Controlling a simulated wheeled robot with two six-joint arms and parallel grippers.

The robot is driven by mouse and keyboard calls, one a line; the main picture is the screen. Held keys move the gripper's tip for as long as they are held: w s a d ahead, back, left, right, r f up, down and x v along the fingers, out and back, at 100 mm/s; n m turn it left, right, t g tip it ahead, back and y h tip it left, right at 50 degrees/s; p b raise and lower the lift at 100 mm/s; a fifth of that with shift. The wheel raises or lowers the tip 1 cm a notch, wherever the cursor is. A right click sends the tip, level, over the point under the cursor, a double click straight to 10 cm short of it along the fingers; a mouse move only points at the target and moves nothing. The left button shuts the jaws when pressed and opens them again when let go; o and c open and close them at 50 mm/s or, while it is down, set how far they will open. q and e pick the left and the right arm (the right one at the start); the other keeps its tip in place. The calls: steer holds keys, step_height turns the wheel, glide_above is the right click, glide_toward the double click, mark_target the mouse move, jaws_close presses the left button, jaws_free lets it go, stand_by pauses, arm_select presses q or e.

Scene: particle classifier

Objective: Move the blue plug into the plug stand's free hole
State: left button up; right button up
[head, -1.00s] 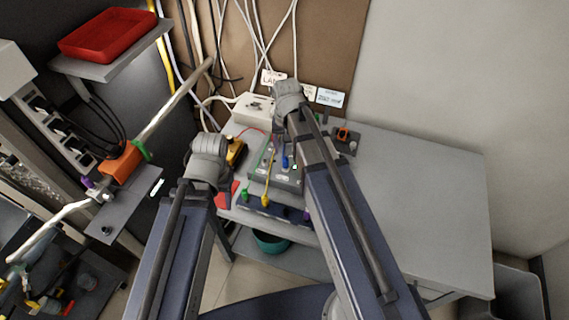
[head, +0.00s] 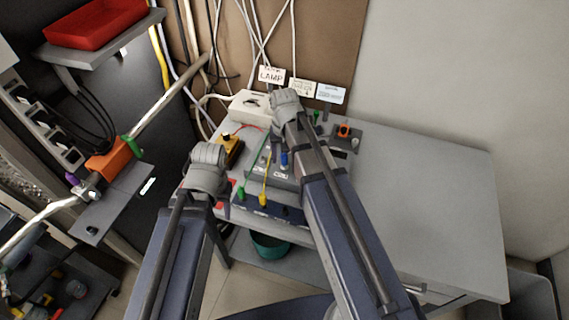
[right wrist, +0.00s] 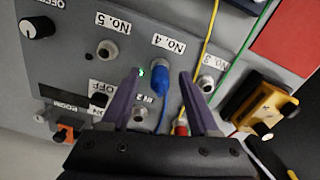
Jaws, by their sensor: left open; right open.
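The blue plug (head: 284,158) stands on the grey panel box (head: 256,174) in the middle of the table. In the right wrist view the blue plug (right wrist: 160,72) sits in a socket near the No. 4 label, with a blue cable. My right gripper (right wrist: 161,76) is open, its purple fingers on either side of the plug with gaps. In the head view its fingers are hidden behind my arm. The plug stand seems to be the dark blue strip (head: 280,211) at the table's front, with green and yellow plugs; its right part is hidden. My left gripper (head: 215,190) is largely hidden, left of the box.
A yellow device (head: 229,150) stands left of the panel box. A white box (head: 252,104) and label cards (head: 271,75) are behind. An orange-topped part (head: 344,131) stands at the right. The table's right side (head: 430,200) is clear.

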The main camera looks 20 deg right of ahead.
mark_target(284, 155)
jaws_close()
stand_by(0.4)
steer(key=shift+r, duration=0.1)
step_height(284, 155, up, 10)
steer(key=p, duration=1)
